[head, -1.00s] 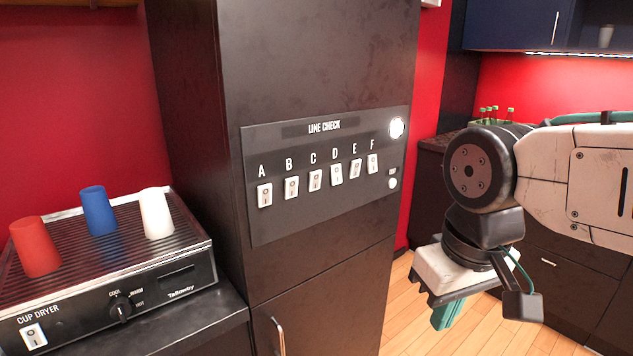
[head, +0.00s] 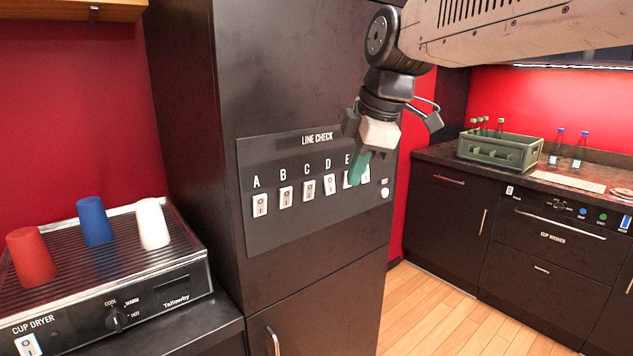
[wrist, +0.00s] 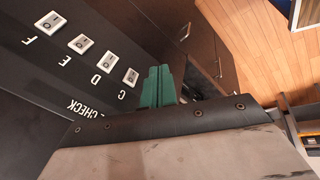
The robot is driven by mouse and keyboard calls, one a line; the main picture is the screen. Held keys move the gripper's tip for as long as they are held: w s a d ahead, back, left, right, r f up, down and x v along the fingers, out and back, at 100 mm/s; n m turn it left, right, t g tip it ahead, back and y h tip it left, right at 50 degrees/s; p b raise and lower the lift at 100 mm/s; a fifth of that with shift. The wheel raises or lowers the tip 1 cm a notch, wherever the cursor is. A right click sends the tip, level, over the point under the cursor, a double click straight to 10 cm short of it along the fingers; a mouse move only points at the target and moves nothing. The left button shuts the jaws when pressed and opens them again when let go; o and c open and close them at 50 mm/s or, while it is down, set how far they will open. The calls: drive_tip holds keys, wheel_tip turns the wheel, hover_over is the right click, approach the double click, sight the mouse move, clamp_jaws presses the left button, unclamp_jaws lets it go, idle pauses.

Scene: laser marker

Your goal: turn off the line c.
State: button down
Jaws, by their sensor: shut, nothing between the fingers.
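The line C switch (head: 309,190) is a small white rocker under the letter C on the dark LINE CHECK panel (head: 280,228). Its rocker position is too small to tell. My gripper (head: 358,170) has green fingers, shut and empty. In the head view it hangs in front of the panel's right part, partly covering the E and F switches. In the wrist view the panel is upside down; the C switch (wrist: 131,77) lies just left of my shut fingertips (wrist: 158,72). Switches F, E and D run further left there. A and B are hidden there. No contact is visible.
Switches A (head: 260,205), B (head: 285,197) and D (head: 330,184) sit close beside C. A cup dryer (head: 180,290) with three cups stands at the left. A green bottle crate (head: 500,152) is on the right counter. The wooden floor (head: 430,310) is clear.

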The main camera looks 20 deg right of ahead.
sight(317, 180)
drive_tip(key=shift+w+a+r+n+t, duration=0.15)
drive_tip(key=shift+w+r+n, duration=0.3)
drive_tip(key=shift+n, duration=0.7)
drive_tip(key=shift+w+a+r+n+t, duration=0.1)
drive_tip(key=shift+w+r+n+t, duration=0.15)
drive_tip(key=shift+r+n, duration=0.65)
drive_tip(key=shift+w+a+r+n+t, duration=0.1)
drive_tip(key=shift+w+r+n+t, duration=0.2)
drive_tip(key=shift+n, duration=1.05)
drive_tip(key=shift+w, duration=0.1)
drive_tip(key=shift+w+a+f, duration=0.45)
drive_tip(key=shift+w+f, duration=0.85)
drive_tip(key=shift+f, duration=0.1)
drive_tip(key=shift+w+a+f, duration=0.45)
drive_tip(key=shift+w+f, duration=0.85)
drive_tip(key=shift+f, duration=0.15)
drive_tip(key=shift+w+a+f, duration=0.45)
drive_tip(key=shift+w+f, duration=0.85)
drive_tip(key=shift+f, duration=0.1)
